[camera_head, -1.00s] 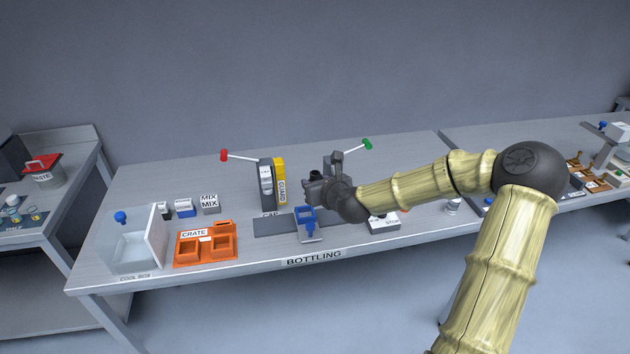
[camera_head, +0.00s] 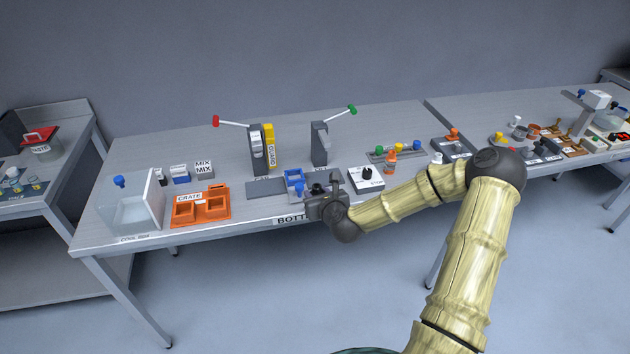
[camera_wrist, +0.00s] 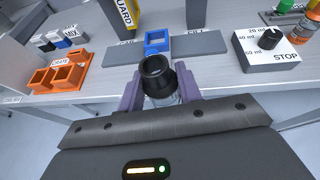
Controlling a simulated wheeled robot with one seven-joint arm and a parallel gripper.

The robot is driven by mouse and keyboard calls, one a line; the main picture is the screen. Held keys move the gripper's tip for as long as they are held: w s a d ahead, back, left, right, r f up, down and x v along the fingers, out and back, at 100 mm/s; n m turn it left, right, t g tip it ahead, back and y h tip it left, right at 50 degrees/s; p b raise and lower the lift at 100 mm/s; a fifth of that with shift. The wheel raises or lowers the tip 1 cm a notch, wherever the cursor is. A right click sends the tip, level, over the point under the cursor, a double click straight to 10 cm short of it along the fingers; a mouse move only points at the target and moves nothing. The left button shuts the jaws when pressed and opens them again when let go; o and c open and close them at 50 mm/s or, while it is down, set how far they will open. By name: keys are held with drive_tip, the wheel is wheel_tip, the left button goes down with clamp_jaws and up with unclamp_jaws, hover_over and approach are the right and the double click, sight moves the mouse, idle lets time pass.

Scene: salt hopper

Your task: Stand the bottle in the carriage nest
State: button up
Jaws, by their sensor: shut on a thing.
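My gripper (camera_head: 313,205) is at the front edge of the bottling bench, in front of the carriage. In the wrist view its purple fingers (camera_wrist: 159,92) are shut on the bottle (camera_wrist: 157,76), which has a dark round open top and a clear body. Its lower part is hidden. The blue carriage nest (camera_head: 294,177) sits on the grey track just beyond my gripper. It also shows in the wrist view (camera_wrist: 158,36) as an empty square frame directly beyond the bottle. The bottle is apart from the nest.
The guard post (camera_head: 257,150) with a red-knobbed lever and the fill post (camera_head: 319,145) with a green-knobbed lever stand behind the track. An orange crate (camera_head: 201,216) is left; a white dial box (camera_head: 366,182) is right. Bare track (camera_wrist: 199,47) lies right of the nest.

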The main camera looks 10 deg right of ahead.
drive_tip(key=s+a+f+m+h, duration=0.1)
drive_tip(key=s+f, duration=0.7)
drive_tip(key=f, duration=0.4)
drive_tip(key=shift+s+a+f, duration=0.25)
drive_tip(key=shift+s+a, duration=0.05)
drive_tip(key=shift+a, duration=0.1)
